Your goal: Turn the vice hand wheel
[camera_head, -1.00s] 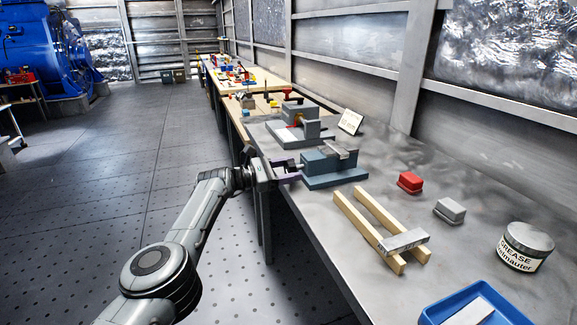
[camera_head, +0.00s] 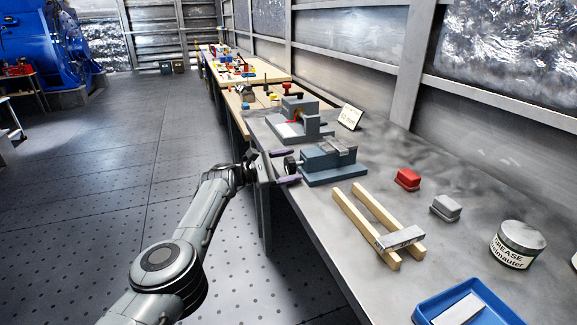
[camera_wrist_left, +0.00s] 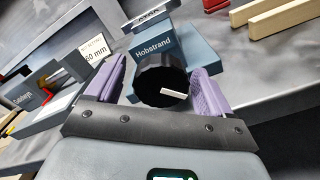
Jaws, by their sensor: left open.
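The blue-grey vice (camera_head: 335,172) stands at the left edge of the grey bench. In the left wrist view its body (camera_wrist_left: 185,52) reads "Hobstrand". Its dark round hand wheel (camera_head: 291,164) faces the aisle, and shows black with a small pale mark in the left wrist view (camera_wrist_left: 152,72). My left gripper (camera_head: 291,166) is open, with a purple finger on each side of the wheel. In the left wrist view the wheel sits between the fingers (camera_wrist_left: 158,82), with gaps visible on both sides. My right gripper is not in view.
A second grey vice (camera_head: 305,130) and a small sign (camera_head: 350,117) stand behind. To the right are wooden bars (camera_head: 365,215) with a metal block across them, a red box (camera_head: 407,180), a grey box (camera_head: 446,208), a grease tin (camera_head: 517,245) and a blue tray (camera_head: 425,300).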

